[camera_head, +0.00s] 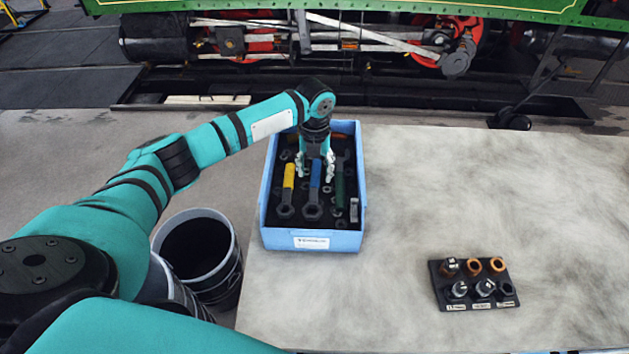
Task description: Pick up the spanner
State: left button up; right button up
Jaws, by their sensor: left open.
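Several spanners lie in a blue box on the table. One has a yellow handle (288,182), one a blue handle (315,180) and one a green handle (340,190). Their dark ring ends point toward the near side of the box. I cannot tell which one the task means. My left gripper (315,172) points down into the box, open, with its fingers on either side of the blue-handled spanner. I cannot tell whether the fingers touch it. The gripper and wrist hide the far part of the box. My right gripper is not in view.
The blue box (310,240) stands at the left of the pale table (480,200), its walls around the gripper. A black socket holder (474,284) sits at the right. A dark bin (200,245) stands left of the table. The middle table is clear.

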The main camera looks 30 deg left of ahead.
pick_arm(q)
jog(key=shift+f, duration=1.25)
jog(key=shift+r, duration=0.1)
grip_shut()
